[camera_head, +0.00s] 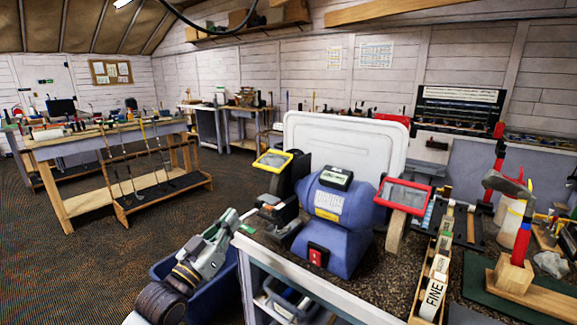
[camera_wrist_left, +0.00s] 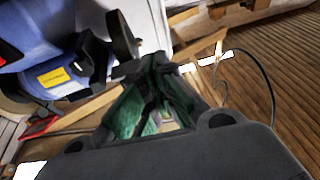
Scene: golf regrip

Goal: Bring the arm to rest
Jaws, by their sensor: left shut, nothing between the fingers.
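My left arm comes in from the bottom left of the head view, angled up to the right. Its gripper (camera_head: 236,220) is shut and empty, in the air just left of the workbench edge, above a blue bin (camera_head: 225,285). In the left wrist view the gripper's greenish linkage and dark fingers (camera_wrist_left: 150,75) show at the centre, with nothing between them. The blue bench grinder (camera_head: 335,225) stands on the bench to the right of the gripper, apart from it. The grinder also shows in the wrist view (camera_wrist_left: 40,65). My right gripper is not in view.
The grinder carries a yellow-framed shield (camera_head: 272,161) and a red-framed shield (camera_head: 404,195). A hammer (camera_head: 508,185) and a block marked FINE (camera_head: 433,296) are at the right. A rack with golf clubs (camera_head: 165,195) stands at the left. Open carpet lies between.

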